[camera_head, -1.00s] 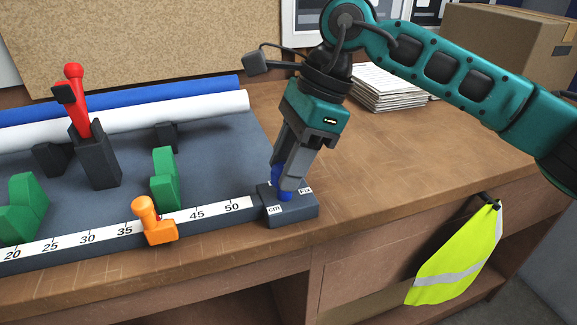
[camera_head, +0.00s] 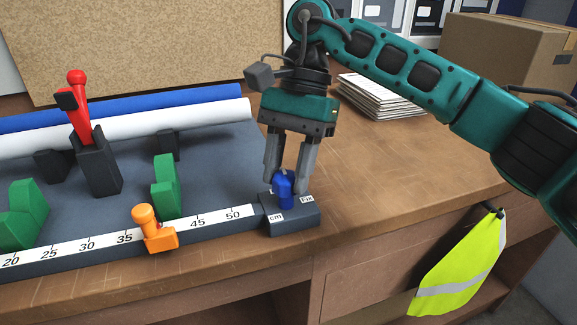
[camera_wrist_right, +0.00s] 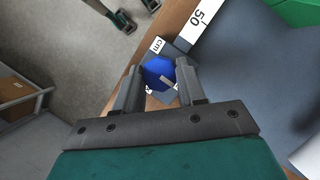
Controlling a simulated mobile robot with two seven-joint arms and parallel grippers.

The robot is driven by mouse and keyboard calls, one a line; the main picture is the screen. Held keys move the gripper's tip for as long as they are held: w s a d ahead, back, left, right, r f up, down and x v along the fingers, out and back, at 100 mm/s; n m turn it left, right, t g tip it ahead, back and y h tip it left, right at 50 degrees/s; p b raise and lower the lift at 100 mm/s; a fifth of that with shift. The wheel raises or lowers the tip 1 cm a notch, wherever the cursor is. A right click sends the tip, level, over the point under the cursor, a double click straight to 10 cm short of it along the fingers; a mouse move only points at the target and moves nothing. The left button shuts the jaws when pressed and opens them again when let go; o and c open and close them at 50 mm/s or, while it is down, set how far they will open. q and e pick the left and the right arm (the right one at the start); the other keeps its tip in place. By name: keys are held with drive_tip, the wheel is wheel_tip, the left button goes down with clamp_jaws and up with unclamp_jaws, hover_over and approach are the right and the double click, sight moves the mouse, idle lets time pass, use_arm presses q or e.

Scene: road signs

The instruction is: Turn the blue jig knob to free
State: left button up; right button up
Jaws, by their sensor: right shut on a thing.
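The blue jig knob (camera_head: 284,189) stands on a dark block (camera_head: 291,222) at the right end of the ruler. The block has small white labels, one reading "cm" and one that looks like "FIX". My right gripper (camera_head: 287,184) comes down from above with its fingers on either side of the knob, shut on it. The right wrist view shows the blue knob (camera_wrist_right: 158,73) between the two fingertips, with a pale mark on its top. My left gripper is not in view.
An orange stop (camera_head: 155,230) sits on the ruler (camera_head: 100,240). Green blocks (camera_head: 166,187), a red-handled lever (camera_head: 80,105) and white and blue rolls lie to the left. Papers (camera_head: 380,97) and a cardboard box (camera_head: 510,50) are behind. The table right of the block is clear.

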drive_tip(key=shift+n, duration=0.3)
drive_tip(key=o, duration=1)
drive_tip(key=shift+o, duration=0.2)
drive_tip(key=p+v, duration=0.3)
drive_tip(key=v, duration=1)
drive_tip(key=shift+a+f, duration=0.1)
drive_tip(key=shift+a, duration=0.05)
